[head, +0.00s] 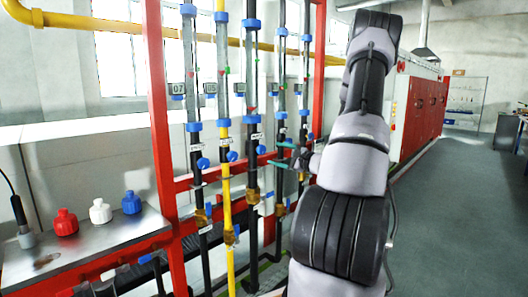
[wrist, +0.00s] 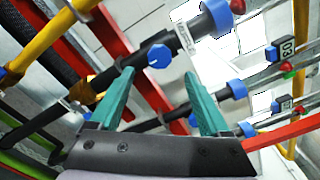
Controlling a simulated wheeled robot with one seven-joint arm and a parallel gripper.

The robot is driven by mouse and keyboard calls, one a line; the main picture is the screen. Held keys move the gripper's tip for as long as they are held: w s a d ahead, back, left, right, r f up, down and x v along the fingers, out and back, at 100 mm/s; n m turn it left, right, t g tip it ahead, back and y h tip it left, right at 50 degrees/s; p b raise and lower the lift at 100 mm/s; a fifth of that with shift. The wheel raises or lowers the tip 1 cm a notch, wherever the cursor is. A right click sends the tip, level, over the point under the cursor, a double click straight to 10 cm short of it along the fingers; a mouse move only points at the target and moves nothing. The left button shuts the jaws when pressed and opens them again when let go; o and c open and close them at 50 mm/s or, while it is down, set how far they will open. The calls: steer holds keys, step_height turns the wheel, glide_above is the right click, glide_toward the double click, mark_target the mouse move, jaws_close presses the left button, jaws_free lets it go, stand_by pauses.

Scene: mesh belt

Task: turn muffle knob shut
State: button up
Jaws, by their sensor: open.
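Several upright pipes carry round blue knobs, and I cannot read which tag says muffle. In the wrist view a blue knob (wrist: 158,55) on a black pipe shows just past the gap between my fingertips. In the head view a blue knob (head: 261,150) sits on a black pipe left of my gripper (head: 280,154). My gripper has teal fingers, is open and empty, and also shows in the wrist view (wrist: 159,73). A second blue knob (wrist: 193,120) shows lower, beside the right finger. I see no contact between fingers and knobs.
A yellow pipe (head: 225,190) with its own blue knob (head: 232,156) stands to the left, inside a red frame (head: 160,110). A metal bench (head: 100,235) at left holds red, white and blue fittings. Open grey floor (head: 445,210) lies to the right.

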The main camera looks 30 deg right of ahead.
mark_target(263, 150)
steer(key=x, duration=0.8)
steer(key=shift+w+a, duration=0.15)
steer(key=shift+w, duration=0.05)
jaws_close()
